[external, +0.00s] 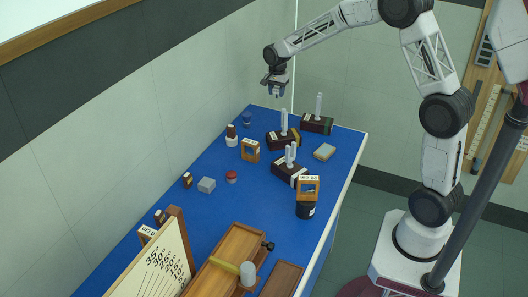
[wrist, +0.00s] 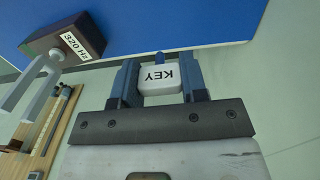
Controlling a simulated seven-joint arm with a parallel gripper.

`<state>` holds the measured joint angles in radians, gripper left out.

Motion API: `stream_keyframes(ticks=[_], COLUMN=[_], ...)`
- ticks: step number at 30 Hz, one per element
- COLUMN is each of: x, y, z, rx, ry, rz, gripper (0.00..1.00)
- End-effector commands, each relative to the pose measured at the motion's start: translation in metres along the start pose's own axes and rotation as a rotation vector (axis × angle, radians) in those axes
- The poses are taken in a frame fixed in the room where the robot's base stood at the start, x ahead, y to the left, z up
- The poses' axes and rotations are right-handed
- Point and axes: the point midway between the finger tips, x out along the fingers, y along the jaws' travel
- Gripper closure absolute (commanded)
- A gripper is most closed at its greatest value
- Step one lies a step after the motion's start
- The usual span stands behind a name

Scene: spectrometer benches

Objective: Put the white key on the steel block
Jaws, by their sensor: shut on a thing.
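My gripper (external: 276,92) is held high above the far end of the blue table in the external view. In the wrist view my gripper (wrist: 158,88) is shut on the white key (wrist: 160,78), a small white block marked KEY, which sits between the blue fingers. The key is too small to make out in the external view. The steel block (external: 206,185), a small grey block, stands on the left part of the table, well below and nearer the camera than my gripper. Its top is bare.
Tuning forks on dark boxes (external: 283,140) stand at the far right; one box marked 320 Hz (wrist: 68,38) shows in the wrist view. A red-topped item (external: 231,176) and a small dark bottle (external: 187,180) flank the steel block. A scale board (external: 160,260) stands in front.

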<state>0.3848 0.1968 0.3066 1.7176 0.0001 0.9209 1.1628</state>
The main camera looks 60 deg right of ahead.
Motion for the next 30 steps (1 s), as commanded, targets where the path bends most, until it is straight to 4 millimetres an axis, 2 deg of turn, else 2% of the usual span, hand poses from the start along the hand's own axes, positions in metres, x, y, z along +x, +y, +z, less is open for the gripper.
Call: stream_keyframes(ticks=[5, 11, 22, 30], x=[-0.033, -0.029, -0.030, -0.031], y=[-0.001, -0.005, -0.009, -0.005], z=[0.000, 0.037, 0.131, 0.202], rx=[0.000, -0.002, 0.001, 0.004], ry=[0.002, 0.000, 0.000, 0.000], rz=[-0.004, 0.000, 0.000, -0.001], gripper=[0.83, 0.83, 0.83, 0.83])
